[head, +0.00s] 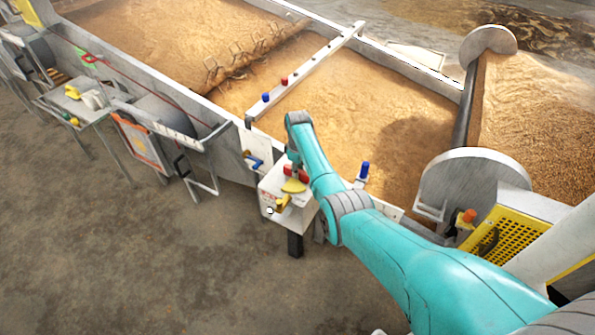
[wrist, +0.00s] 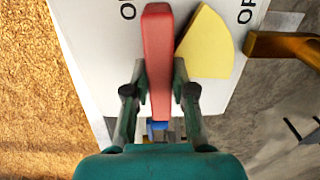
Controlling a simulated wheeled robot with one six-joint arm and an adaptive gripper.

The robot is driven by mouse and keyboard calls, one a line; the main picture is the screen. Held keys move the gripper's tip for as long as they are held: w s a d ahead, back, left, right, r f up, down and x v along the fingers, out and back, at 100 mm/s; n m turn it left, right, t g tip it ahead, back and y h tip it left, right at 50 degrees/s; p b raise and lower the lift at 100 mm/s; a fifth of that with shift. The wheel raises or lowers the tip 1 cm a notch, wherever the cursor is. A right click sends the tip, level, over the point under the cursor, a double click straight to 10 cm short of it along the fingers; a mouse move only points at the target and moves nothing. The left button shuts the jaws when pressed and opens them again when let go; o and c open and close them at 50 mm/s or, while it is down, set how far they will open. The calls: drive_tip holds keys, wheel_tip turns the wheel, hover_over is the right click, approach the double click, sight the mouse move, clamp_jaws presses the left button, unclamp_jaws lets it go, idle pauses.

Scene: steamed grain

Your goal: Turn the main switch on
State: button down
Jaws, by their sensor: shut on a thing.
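The main switch appears to be the red lever (wrist: 158,50) on a white box (wrist: 95,60). In the wrist view it runs lengthwise between the fingers of my gripper (wrist: 159,75), which are shut on it from both sides. A yellow wedge-shaped plate (wrist: 208,45) lies right beside the lever. Black letters show on both sides, partly cut off, so I cannot read the words fully. In the head view the white box (head: 308,212) stands at the trough's near side, with red (head: 301,174) showing under my arm. My fingers are mostly hidden there by my wrist.
A dark yellow handle (wrist: 282,46) sticks out at the box's right in the wrist view. Grain-filled troughs (head: 350,120) lie behind the box. A metal drum end (head: 470,190) and a yellow grille (head: 505,240) stand to the right. The floor (head: 150,260) in front is clear.

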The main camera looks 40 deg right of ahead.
idle(0.3)
drive_tip(key=c, duration=1)
unclamp_jaws()
drive_tip(key=shift+o, duration=0.2)
drive_tip(key=shift+r, duration=0.1)
wheel_tip(320, 180, up, 12)
